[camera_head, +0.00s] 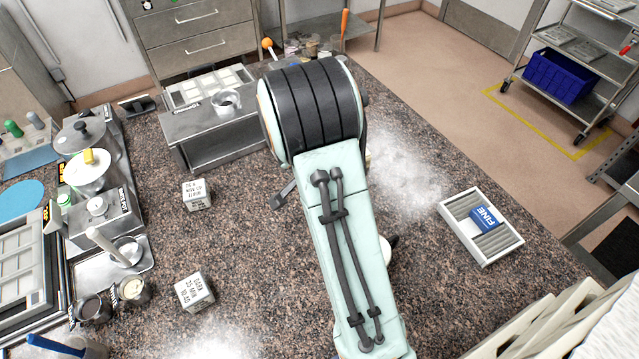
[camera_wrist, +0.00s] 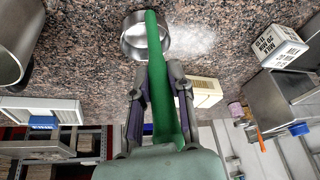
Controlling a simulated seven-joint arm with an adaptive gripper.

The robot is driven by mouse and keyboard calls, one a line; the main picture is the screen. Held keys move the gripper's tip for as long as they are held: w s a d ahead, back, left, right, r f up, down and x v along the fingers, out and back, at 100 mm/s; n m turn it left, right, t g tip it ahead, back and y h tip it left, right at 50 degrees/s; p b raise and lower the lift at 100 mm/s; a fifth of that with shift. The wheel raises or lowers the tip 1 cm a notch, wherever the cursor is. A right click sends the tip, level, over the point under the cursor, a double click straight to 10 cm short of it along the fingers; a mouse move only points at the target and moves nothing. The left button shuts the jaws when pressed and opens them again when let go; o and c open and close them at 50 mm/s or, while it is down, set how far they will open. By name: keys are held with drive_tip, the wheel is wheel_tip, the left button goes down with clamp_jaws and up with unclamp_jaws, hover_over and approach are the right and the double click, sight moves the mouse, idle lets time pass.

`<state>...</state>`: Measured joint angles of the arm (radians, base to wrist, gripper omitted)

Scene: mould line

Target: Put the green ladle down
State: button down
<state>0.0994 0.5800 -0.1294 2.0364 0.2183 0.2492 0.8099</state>
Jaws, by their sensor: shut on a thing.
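The green ladle's long handle (camera_wrist: 160,85) runs up the middle of the wrist view. My gripper (camera_wrist: 160,74) is shut on it, with a dark finger on each side. A round metal cup (camera_wrist: 131,40) shows behind the handle's far end, above the speckled counter; I cannot tell whether it is the ladle's bowl or a separate pot. In the head view my arm hides the ladle and most of my gripper.
The stone counter (camera_head: 250,270) has bare room left of my arm, near two lettered blocks (camera_head: 196,195) (camera_head: 194,292). A metal stand with a jug (camera_head: 226,103) is behind. A white tray (camera_head: 482,226) is at right. White powder (camera_head: 405,175) lies beside my arm. Pots crowd the left.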

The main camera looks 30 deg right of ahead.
drive_tip(key=shift+f, duration=0.2)
drive_tip(key=c, duration=1)
unclamp_jaws()
drive_tip(key=shift+r, duration=0.1)
drive_tip(key=v, duration=1.3)
drive_tip(key=s+a+r+n+g+y, duration=0.1)
drive_tip(key=s+a+n, duration=0.3)
drive_tip(key=s, duration=0.3)
drive_tip(key=s+a+r+n+y, duration=0.1)
drive_tip(key=s+a+n+y, duration=0.1)
drive_tip(key=s+a+n, duration=0.2)
drive_tip(key=s+a+r+n+g+y, duration=0.1)
drive_tip(key=s+a+n, duration=0.3)
drive_tip(key=s, duration=0.7)
drive_tip(key=shift+s+r+n+g+y, duration=0.15)
drive_tip(key=shift+n+g+y, duration=0.15)
drive_tip(key=shift+n, duration=0.6)
